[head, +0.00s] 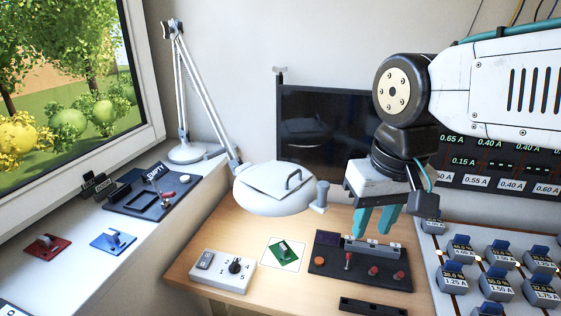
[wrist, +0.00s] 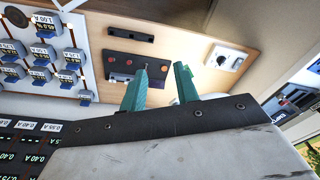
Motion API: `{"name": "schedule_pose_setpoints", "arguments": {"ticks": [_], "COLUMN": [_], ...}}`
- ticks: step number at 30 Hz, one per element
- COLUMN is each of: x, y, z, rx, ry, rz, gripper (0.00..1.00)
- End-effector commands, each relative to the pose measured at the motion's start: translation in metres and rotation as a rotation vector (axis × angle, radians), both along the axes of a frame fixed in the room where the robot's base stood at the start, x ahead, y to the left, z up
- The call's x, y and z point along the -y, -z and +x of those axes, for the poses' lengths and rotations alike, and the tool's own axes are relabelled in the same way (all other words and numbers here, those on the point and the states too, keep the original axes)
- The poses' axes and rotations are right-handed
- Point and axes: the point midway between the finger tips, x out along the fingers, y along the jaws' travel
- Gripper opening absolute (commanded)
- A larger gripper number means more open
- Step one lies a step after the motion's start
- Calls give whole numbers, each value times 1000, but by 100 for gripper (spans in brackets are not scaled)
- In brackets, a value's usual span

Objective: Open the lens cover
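The magnifier lamp's round white head (head: 272,205) hangs over the wooden desk at the centre of the head view. A flat pale lens cover (head: 268,181) lies on top of it, apparently closed, with a grey arched handle (head: 293,178) standing up near its right side. My gripper (head: 374,228) is to the right of the lamp head, over the black panel, pointing down. Its two teal fingers are apart with nothing between them. The wrist view shows the fingers (wrist: 158,88) apart too; the cover cannot be made out there.
The lamp's jointed arm (head: 196,85) rises from the windowsill at left. A grey post (head: 321,196) stands right beside the lamp head. A dark screen (head: 325,130) is behind. A black panel (head: 335,270), green tile (head: 286,252) and white dial box (head: 222,270) occupy the desk.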

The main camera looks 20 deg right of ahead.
Motion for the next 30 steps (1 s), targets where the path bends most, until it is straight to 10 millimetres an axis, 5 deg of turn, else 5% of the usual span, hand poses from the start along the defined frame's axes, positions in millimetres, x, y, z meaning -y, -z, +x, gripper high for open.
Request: {"name": "schedule_pose_setpoints", "arguments": {"ticks": [9,15,22,30], "x": [-10,-16,-20,-25], "y": [-43,-45,-35,7], "z": [153,222,245,251], "rx": [-1,-7,-11,-13], "ry": [539,781,864,863], "rz": [129,190,212,210], "gripper": [31,31,31,31]}}
